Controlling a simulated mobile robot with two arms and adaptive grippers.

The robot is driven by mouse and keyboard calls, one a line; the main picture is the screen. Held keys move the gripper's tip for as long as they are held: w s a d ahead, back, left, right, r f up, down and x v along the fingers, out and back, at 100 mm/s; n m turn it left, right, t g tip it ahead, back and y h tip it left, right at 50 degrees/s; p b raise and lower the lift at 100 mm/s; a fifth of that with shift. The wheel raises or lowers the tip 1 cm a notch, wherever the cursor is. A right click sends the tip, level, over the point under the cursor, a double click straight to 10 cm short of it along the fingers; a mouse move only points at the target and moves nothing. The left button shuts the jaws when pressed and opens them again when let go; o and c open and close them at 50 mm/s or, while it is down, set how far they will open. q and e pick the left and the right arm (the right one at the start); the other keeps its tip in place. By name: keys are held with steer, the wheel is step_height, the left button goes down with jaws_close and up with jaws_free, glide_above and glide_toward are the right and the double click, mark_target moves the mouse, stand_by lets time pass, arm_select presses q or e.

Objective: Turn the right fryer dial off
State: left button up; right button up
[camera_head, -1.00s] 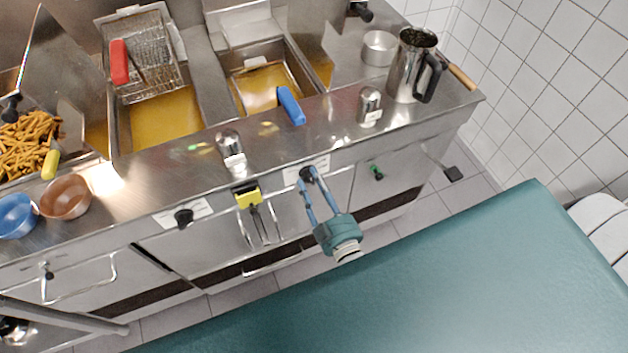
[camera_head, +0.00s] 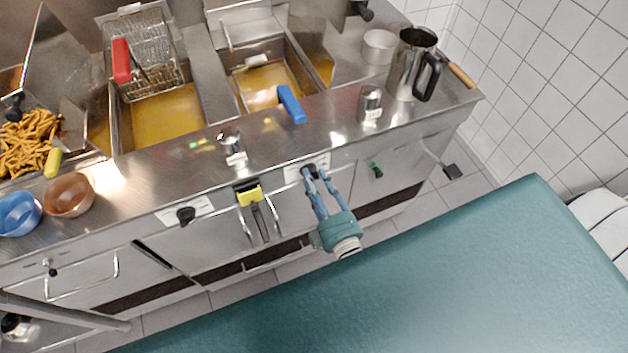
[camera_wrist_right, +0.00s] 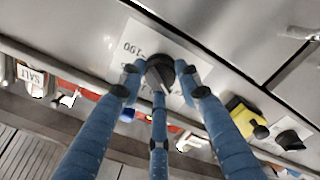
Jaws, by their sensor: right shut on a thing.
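The right fryer dial (camera_head: 308,171) is a small black knob on a white label on the steel front, below the right fryer vat (camera_head: 262,80). In the wrist view the black dial (camera_wrist_right: 160,73) sits between my blue fingers, before a label marked 190. My right gripper (camera_head: 317,176) has blue fingers on a teal body and is shut on the dial, which it partly hides in the head view. The dial's exact pointer angle is hard to read. My left gripper is not in view.
Another black dial (camera_head: 186,215) and a yellow tag (camera_head: 249,194) are to the left. A blue handle (camera_head: 291,104) overhangs the counter above. A large teal surface (camera_head: 420,280) fills the foreground.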

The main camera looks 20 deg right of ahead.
steer(key=shift+s+d+f+n, duration=0.2)
steer(key=shift+f+n, duration=0.1)
steer(key=shift+f, duration=0.1)
steer(key=o, duration=1.2)
steer(key=shift+c, duration=0.2)
steer(key=shift+w+d+r, duration=0.1)
steer(key=shift+w+d, duration=0.05)
steer(key=shift+s+r, duration=0.1)
steer(key=shift+s, duration=0.1)
steer(key=s, duration=0.7)
